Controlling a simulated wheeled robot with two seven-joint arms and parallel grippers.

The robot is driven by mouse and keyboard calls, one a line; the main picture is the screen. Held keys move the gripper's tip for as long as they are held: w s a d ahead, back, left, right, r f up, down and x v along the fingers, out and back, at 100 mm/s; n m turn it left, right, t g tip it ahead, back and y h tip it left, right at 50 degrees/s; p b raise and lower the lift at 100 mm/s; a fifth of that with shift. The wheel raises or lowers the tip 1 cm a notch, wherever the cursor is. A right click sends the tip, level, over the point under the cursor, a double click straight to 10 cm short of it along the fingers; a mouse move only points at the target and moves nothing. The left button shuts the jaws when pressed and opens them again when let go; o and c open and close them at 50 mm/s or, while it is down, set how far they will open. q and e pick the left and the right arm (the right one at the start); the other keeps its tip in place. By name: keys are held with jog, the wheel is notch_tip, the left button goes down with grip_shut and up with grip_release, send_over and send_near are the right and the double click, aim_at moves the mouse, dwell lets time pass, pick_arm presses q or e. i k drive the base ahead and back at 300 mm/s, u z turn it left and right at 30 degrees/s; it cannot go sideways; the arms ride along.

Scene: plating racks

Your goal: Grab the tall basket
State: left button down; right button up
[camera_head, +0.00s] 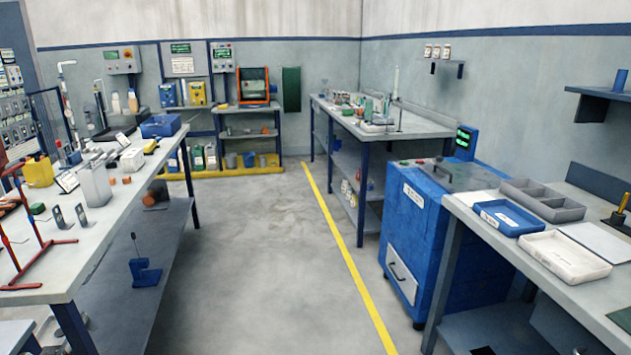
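No thing in view is clearly a tall basket. A tall grey box-shaped container (95,184) stands upright on the left workbench, and its wall looks plain at this size. A tall dark wire-like frame (46,122) stands farther back at the left edge of the same bench. I cannot tell whether either one is the tall basket. Neither of my grippers shows in the head view.
The left workbench (120,213) is crowded, with a red stand (40,260), a yellow container (38,172) and a blue bin (160,126). A blue cabinet (410,228) and a bench with trays (565,256) stand right. The floor between (250,260) is clear.

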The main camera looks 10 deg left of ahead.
aim_at(93, 177)
jog(key=u, duration=0.6)
jog(key=i, duration=1.8)
jog(key=u, duration=1.3)
